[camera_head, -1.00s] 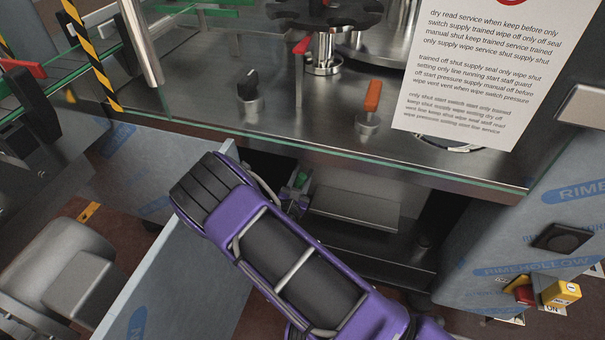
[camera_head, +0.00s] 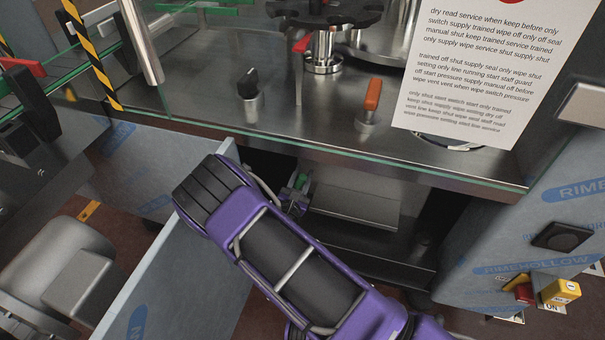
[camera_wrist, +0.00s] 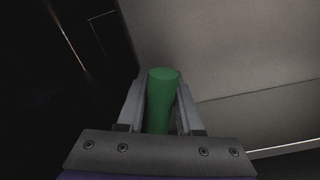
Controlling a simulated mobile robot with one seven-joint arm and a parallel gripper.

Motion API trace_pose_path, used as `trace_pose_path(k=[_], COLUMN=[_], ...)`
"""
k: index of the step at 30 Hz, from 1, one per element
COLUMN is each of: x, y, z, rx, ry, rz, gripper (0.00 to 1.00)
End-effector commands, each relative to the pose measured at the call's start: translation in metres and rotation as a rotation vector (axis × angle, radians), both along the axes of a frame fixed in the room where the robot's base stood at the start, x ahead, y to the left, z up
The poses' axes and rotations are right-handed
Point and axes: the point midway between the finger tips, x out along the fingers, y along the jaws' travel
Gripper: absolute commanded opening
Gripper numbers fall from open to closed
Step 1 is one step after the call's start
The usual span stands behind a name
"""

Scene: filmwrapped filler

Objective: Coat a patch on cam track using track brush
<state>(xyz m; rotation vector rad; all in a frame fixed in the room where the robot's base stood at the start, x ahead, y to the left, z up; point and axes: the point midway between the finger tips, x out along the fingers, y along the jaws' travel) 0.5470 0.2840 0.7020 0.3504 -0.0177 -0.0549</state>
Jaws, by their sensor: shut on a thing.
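My gripper (camera_wrist: 161,105) is shut on a green cylindrical handle (camera_wrist: 160,90), which stands between the two grey fingers in the wrist view. I take it for the track brush; its bristle end does not show. In the head view my gripper (camera_head: 298,190) is small and partly hidden behind my purple arm. It is inside the dark opening below the machine's deck, with a bit of green (camera_head: 303,180) at the fingers. I cannot make out the cam track in either view.
A glass-edged steel deck (camera_head: 300,120) lies above my gripper, with an orange-handled lever (camera_head: 371,100) and a black knob (camera_head: 248,85). A grey shelf (camera_head: 355,205) is right of my gripper. Film-wrapped panels (camera_head: 190,275) stand at left, with another cabinet (camera_head: 550,225) at right.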

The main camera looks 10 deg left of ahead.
Motion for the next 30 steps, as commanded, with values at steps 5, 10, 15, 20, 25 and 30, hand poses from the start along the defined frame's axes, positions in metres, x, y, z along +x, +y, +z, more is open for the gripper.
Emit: trace_pose_path(k=[5,10,15,20,25,30], x=[0.0001,0.0,0.0,-0.0001,-0.0002,-0.0004], y=[0.0,0.0,0.0001,0.0,0.0,0.0], z=[-0.0022,-0.0044,-0.0042,-0.0046,-0.0057,-0.0063], rx=[0.0,0.0,0.0,0.0,0.0,-0.001], ry=[0.0,0.0,0.0,0.0,0.001,0.002], rz=[0.0,0.0,0.0,0.0,0.0,0.001], gripper=[0.0,0.0,0.0,0.0,0.0,0.0])
